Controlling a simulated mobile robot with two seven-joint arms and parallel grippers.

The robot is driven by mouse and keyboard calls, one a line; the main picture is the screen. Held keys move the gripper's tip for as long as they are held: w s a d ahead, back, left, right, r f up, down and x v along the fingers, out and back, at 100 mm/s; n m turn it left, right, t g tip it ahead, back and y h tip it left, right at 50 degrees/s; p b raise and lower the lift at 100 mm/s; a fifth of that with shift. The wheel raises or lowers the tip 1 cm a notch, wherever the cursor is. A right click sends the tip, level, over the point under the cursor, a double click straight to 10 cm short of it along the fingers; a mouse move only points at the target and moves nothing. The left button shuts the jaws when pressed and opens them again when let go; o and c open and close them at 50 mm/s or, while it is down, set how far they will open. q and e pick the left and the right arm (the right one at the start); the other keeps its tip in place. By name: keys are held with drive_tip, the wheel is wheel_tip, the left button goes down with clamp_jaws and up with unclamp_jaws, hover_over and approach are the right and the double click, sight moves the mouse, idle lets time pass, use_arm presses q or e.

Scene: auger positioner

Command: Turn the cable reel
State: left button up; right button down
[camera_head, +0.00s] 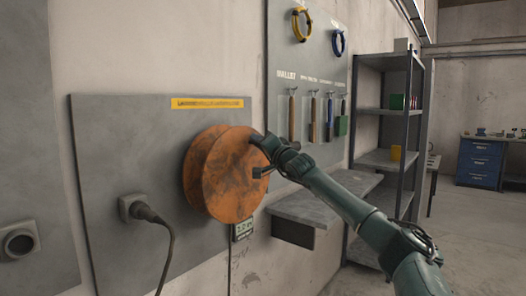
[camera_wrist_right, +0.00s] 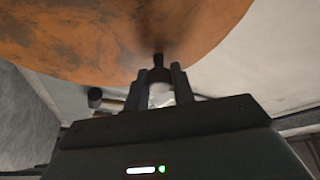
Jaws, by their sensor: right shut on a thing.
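The cable reel (camera_head: 232,185) is an orange-brown, rust-mottled double disc on a grey wall panel. Its face also fills the top of the right wrist view (camera_wrist_right: 110,35). My right gripper (camera_head: 260,140) is at the reel's upper right rim. In the wrist view its two fingers (camera_wrist_right: 158,78) are shut around a small dark handle (camera_wrist_right: 158,62) that stands out from the reel's face. A second dark peg (camera_head: 263,172) sticks out below the gripper, and its reel end is partly unclear. My left gripper is not in view.
A grey panel (camera_head: 120,130) with a yellow label backs the reel. A plugged cable (camera_head: 150,215) hangs at its lower left. A grey wall shelf (camera_head: 320,205), hanging tools (camera_head: 312,115) and a shelving rack (camera_head: 385,160) stand right of the reel. Open floor (camera_head: 470,230) lies further right.

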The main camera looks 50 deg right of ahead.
drive_tip(key=shift+a, duration=0.1)
drive_tip(key=shift+a+r+n, duration=0.1)
drive_tip(key=shift+r+n, duration=0.05)
drive_tip(key=shift+n, duration=0.15)
drive_tip(key=c, duration=1.2)
unclamp_jaws()
drive_tip(key=shift+o, duration=0.2)
